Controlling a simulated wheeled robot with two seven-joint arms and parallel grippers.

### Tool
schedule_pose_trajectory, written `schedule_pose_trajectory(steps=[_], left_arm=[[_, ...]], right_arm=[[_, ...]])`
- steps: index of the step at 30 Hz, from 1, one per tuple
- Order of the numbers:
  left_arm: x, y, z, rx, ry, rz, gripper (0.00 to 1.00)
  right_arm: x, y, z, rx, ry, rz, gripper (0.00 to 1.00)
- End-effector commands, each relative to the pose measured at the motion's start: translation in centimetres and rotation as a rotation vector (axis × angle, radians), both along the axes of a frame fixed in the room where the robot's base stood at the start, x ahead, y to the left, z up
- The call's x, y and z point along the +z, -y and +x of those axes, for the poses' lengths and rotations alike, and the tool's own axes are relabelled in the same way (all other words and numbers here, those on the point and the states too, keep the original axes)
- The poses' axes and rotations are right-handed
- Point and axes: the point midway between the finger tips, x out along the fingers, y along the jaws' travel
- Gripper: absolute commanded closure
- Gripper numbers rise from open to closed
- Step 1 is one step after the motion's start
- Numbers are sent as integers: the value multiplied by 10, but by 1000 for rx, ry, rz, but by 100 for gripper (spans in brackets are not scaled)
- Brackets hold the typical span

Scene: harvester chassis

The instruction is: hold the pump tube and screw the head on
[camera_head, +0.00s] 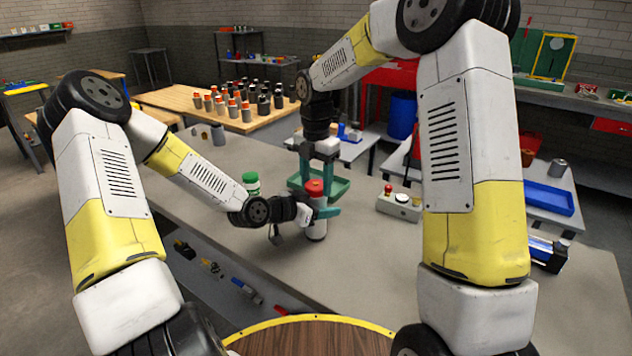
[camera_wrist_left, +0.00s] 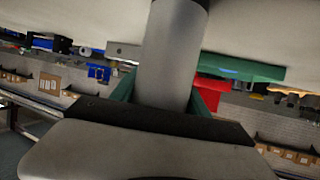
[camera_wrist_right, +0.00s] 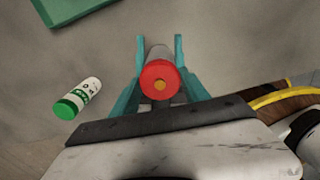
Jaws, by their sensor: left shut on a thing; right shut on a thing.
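The pump tube (camera_head: 316,231) is a pale grey cylinder standing upright on the grey table. The red head (camera_head: 314,187) sits at its top. My left gripper (camera_head: 322,212) is shut on the tube from the side; the tube (camera_wrist_left: 168,70) also fills the middle of the left wrist view between teal fingers. My right gripper (camera_head: 318,172) comes down from above and is shut on the red head. In the right wrist view the head (camera_wrist_right: 160,72) shows a gold centre, between the teal fingers. Whether the head is threaded on tight cannot be told.
A green-and-white bottle (camera_head: 251,184) stands left of the tube. A green tray (camera_head: 340,186) lies behind. A control box with a red button (camera_head: 399,207) is to the right. A wooden table (camera_head: 165,97) with several red-topped and dark cylinders stands further back.

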Motion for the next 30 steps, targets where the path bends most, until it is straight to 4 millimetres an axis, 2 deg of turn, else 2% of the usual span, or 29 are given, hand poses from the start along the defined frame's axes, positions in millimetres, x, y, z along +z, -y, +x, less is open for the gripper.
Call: schedule_pose_trajectory(steps=[6, 12, 15, 23, 24, 27, 30], left_arm=[[-1, 0, -1, -1, -2, 1, 100], [-1, 0, -1, -1, -2, 1, 100], [-1, 0, -1, -1, -2, 1, 100], [-1, 0, -1, -1, -2, 1, 100], [-1, 0, -1, -1, -2, 1, 100], [-1, 0, -1, -1, -2, 1, 100], [-1, 0, -1, -1, -2, 1, 100]], right_arm=[[0, -1, 0, -422, -1, -2, 95], [0, -1, 0, -716, -1, -2, 95], [0, -1, 0, -767, -2, -1, 95], [0, -1, 0, -771, -2, -1, 95], [0, -1, 0, -771, -2, -1, 41], [0, -1, 0, -770, -2, -1, 25], [0, -1, 0, -770, -2, -1, 25]])
